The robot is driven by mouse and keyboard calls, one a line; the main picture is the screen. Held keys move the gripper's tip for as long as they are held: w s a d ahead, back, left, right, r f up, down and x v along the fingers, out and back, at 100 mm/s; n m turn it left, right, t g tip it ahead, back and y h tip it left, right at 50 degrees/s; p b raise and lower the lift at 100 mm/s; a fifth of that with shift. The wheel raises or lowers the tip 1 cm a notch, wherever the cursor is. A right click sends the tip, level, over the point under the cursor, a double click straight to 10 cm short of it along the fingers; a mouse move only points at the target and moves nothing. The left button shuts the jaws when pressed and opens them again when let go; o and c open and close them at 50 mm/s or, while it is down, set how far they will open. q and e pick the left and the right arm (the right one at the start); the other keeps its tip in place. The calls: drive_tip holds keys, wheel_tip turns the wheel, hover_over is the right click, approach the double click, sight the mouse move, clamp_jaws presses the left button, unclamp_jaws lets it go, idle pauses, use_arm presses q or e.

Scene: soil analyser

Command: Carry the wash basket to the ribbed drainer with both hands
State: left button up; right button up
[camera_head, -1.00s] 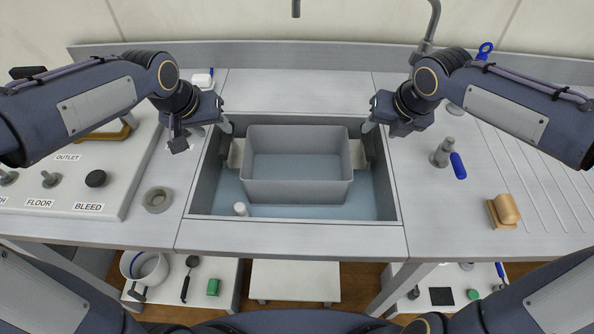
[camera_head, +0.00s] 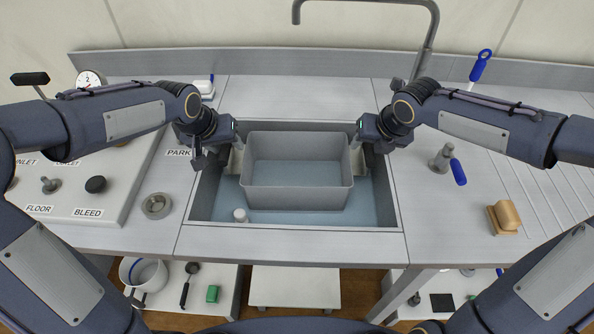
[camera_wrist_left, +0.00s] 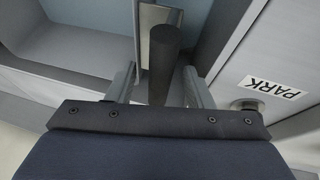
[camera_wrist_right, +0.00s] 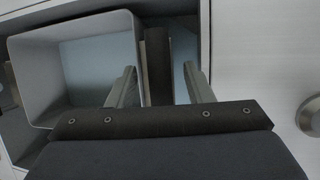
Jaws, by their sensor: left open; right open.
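The wash basket (camera_head: 297,196), an open grey rectangular tub, sits upright in the sink (camera_head: 203,190) over blue-grey water. My left gripper (camera_head: 238,148) is at its left end and my right gripper (camera_head: 356,148) at its right end. Both are open. In the left wrist view a dark handle bar (camera_wrist_left: 163,60) lies between the parted fingers. In the right wrist view a similar dark bar (camera_wrist_right: 157,62) lies between the fingers beside the basket (camera_wrist_right: 40,75). Contact cannot be told. The ribbed drainer (camera_head: 545,195) is the grooved worktop at the right.
A tap (camera_head: 430,30) rises behind the sink. Right of the sink stand a grey fitting with a blue handle (camera_head: 458,171) and a wooden-backed brush (camera_head: 504,217). A control panel (camera_head: 110,205) lies left.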

use_arm(q)
drive_tip(key=shift+w+d+f, duration=0.1)
drive_tip(key=shift+w+f, duration=0.1)
drive_tip(key=shift+f, duration=0.25)
use_arm(e)
drive_tip(key=shift+w+a+f, duration=0.1)
drive_tip(key=shift+w+f, duration=0.1)
drive_tip(key=shift+f, duration=0.3)
use_arm(q)
clamp_jaws()
use_arm(e)
clamp_jaws()
